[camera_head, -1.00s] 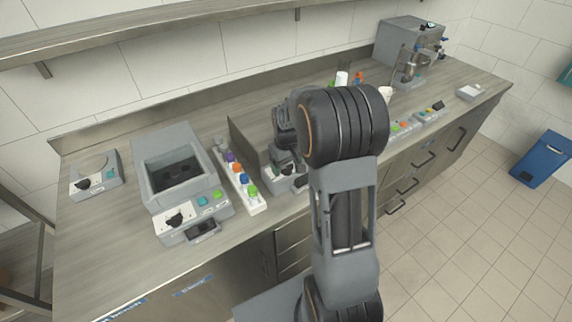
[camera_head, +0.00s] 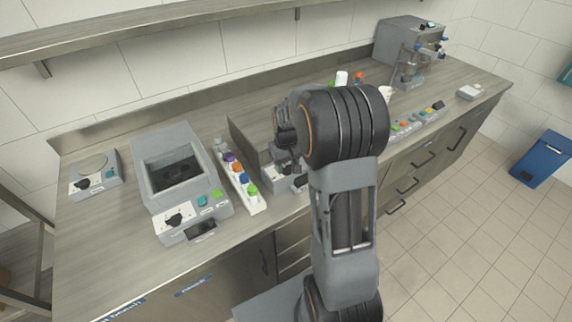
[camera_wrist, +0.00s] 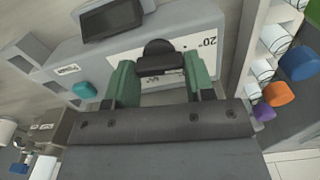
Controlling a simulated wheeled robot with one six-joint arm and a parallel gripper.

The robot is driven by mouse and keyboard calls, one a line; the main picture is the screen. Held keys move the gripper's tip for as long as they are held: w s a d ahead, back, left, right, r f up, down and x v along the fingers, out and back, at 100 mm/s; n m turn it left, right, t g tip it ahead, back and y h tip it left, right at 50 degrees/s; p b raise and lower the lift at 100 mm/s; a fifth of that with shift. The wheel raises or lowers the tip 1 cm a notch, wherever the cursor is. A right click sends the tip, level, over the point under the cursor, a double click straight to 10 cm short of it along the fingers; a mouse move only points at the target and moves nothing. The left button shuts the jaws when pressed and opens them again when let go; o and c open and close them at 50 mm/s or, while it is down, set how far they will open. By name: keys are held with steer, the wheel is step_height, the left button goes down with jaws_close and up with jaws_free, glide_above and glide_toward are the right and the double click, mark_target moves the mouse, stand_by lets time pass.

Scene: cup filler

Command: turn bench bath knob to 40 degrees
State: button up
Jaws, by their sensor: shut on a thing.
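The black bench bath knob (camera_wrist: 160,55) shows at the top middle of the wrist view, on a white panel of a grey device (camera_wrist: 215,20). A printed "20°" lies beside it; the other marks are mostly hidden. My gripper (camera_wrist: 158,70) has its two green fingers on either side of the knob and is shut on it. In the head view the same device (camera_head: 276,184) stands right of the bottle rack, and my arm hides much of it and the knob. I cannot read the knob's angle.
A teal button (camera_wrist: 85,90) and a dark display (camera_wrist: 110,20) sit near the knob. The bottle rack (camera_head: 256,209) stands close beside the device. A larger grey bath (camera_head: 160,140) and a small plate device (camera_head: 95,185) stand further left. The counter's front left is clear.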

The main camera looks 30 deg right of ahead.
steer(key=m, duration=0.5)
steer(key=shift+b, duration=0.3)
steer(key=m, duration=0.5)
steer(key=shift+d, duration=0.15)
steer(key=shift+m, duration=0.4)
steer(key=o, duration=0.9)
step_height(320, 180, up, 14)
steer(key=shift+f+b, duration=0.1)
steer(key=shift+b, duration=0.2)
